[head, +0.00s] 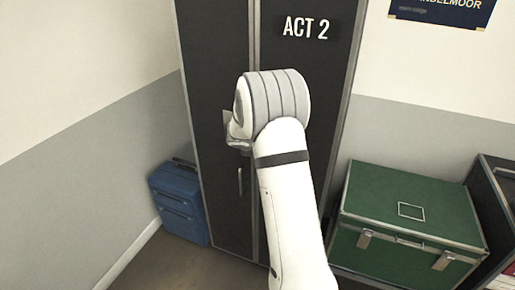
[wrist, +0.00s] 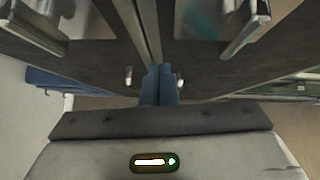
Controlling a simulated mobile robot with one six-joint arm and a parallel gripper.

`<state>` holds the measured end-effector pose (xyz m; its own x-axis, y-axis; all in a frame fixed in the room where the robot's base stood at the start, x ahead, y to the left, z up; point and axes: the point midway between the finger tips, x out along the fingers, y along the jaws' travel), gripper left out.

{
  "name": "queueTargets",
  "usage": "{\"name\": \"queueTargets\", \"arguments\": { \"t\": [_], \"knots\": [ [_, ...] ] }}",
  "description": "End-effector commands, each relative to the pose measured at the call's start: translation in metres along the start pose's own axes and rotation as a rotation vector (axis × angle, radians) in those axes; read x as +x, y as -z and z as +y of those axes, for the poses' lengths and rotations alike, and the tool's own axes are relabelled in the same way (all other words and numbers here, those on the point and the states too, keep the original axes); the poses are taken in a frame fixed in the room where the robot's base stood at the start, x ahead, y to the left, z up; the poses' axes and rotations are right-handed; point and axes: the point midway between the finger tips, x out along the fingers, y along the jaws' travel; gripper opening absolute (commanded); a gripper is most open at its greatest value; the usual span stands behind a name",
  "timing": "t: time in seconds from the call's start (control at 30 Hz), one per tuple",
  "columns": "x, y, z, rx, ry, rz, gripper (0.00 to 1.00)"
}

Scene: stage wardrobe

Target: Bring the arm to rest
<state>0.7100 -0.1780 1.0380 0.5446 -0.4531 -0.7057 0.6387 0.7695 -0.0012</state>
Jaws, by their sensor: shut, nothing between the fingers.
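My white arm (head: 290,200) reaches up in front of a tall dark wardrobe case marked "ACT 2" (head: 305,27). In the head view my gripper is mostly hidden behind the arm's rounded wrist. In the wrist view my gripper (wrist: 160,72) shows two blue-grey fingers close together with nothing between them. The fingers point towards the dark case front, near its vertical metal seam (wrist: 143,30). I cannot tell whether they touch it.
A blue suitcase (head: 180,203) stands on the floor left of the wardrobe, by the wall. A green latched trunk (head: 405,220) stands to the right, with a dark case (head: 497,195) beyond it. A dark handle (head: 240,181) shows on the wardrobe's left door.

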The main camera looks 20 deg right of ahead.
Motion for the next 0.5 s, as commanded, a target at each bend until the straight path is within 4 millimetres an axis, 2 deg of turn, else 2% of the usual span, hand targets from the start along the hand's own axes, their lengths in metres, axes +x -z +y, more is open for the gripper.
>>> {"name": "queueTargets", "arguments": {
  "t": [0.1, 0.3, 0.5],
  "knots": [
    [-0.029, 0.001, 0.003, 0.003, -0.002, -0.002, 0.0],
    [-0.071, 0.001, 0.006, 0.002, 0.0, 0.0, 0.0],
    [-0.095, 0.002, 0.007, 0.001, 0.001, 0.002, 0.0]
  ]
}}
